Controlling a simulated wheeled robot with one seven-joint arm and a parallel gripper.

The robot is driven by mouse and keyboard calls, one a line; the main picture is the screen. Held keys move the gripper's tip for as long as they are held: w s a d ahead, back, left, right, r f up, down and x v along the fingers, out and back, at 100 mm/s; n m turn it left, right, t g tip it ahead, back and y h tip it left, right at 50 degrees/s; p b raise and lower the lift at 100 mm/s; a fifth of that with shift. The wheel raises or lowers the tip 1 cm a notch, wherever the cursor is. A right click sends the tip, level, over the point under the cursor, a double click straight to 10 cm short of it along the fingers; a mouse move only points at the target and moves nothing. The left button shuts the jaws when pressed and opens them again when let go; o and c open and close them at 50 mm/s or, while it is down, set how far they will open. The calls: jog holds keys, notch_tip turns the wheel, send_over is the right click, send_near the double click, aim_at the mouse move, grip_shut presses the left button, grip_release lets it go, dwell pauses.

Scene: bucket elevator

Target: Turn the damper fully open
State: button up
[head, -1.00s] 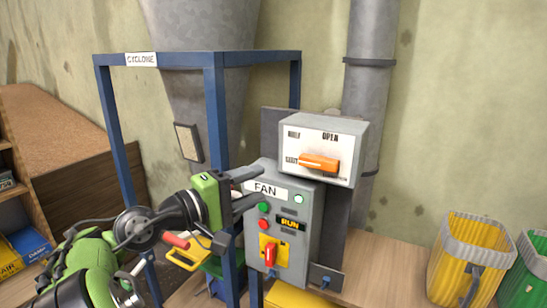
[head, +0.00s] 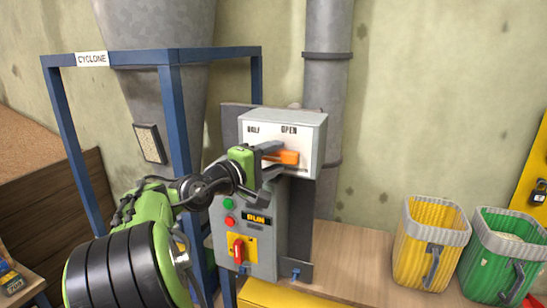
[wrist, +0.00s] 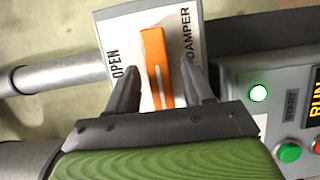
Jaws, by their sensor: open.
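The damper box (head: 308,135) is a grey box with a white face, marked HALF and OPEN along its top. Its orange handle (head: 287,157) lies roughly level across the face, away from the OPEN mark. My gripper (head: 275,156) is at the handle, with one finger above it and one below. In the wrist view the orange handle (wrist: 154,60) stands between my two open fingers, with a gap showing on either side. The OPEN label (wrist: 117,72) is left of the handle there. The SHUT end of the face is hidden behind my gripper in the head view.
The fan panel (head: 262,222) with green and red buttons, a lit RUN sign and a red switch (head: 238,250) is just below the damper box. A blue cyclone frame (head: 175,130) stands to the left. Yellow (head: 425,265) and green bins stand at the right.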

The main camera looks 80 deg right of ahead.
jog(key=shift+s+d, duration=0.15)
grip_shut()
